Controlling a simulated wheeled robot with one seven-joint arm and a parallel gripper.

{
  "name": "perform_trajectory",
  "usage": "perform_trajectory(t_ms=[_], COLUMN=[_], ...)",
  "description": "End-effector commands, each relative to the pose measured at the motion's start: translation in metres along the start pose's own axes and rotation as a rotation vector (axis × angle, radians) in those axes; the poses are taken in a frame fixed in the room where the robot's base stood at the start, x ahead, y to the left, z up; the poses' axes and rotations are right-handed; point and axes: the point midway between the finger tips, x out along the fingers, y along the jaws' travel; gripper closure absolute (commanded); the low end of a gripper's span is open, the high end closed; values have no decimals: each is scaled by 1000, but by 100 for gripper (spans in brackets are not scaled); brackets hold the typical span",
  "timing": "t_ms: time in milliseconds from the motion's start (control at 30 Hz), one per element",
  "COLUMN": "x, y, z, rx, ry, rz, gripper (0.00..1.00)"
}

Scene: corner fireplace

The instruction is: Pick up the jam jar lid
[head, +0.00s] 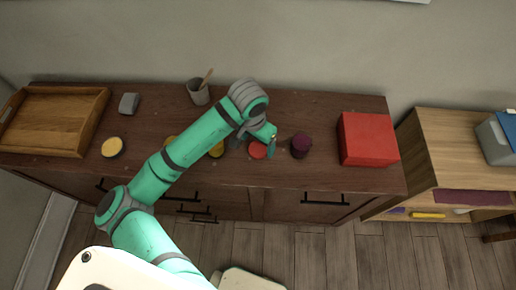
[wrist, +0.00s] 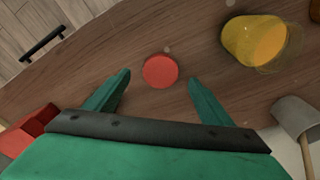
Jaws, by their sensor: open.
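The jam jar lid (wrist: 160,71) is a flat red disc lying on the dark wooden cabinet top. In the head view the lid (head: 258,150) shows near the front edge, beside my gripper (head: 256,146). In the wrist view my gripper (wrist: 156,84) is open and empty. Its two green fingers point toward the lid, one to each side. The lid sits between and slightly beyond the fingertips, with no visible contact. A dark purple jar (head: 300,146) stands just right of the lid in the head view.
A yellow item (wrist: 258,42) is near the lid in the wrist view. A red box (head: 367,139) stands right, a wooden tray (head: 60,118) left. A grey cup (head: 198,93) with a wooden utensil is at the back. The cabinet top between jar and box is clear.

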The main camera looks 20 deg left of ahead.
Motion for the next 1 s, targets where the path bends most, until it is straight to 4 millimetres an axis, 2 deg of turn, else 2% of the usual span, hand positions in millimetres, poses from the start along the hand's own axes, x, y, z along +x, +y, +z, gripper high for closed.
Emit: perform_trajectory(t_ms=[100, 233, 533, 567, 733, 1000], x=[18, 32, 36, 36, 36, 36], y=[-2, -1, -1, -1, -1, -1], z=[1, 1, 0, 0, 0, 0], rx=[0, 1, 1, 1, 1, 1], ry=[-4, -2, 0, 0, 0, 0], rz=[1, 1, 1, 1, 1, 1], gripper=[25, 25, 25, 29, 69, 70])
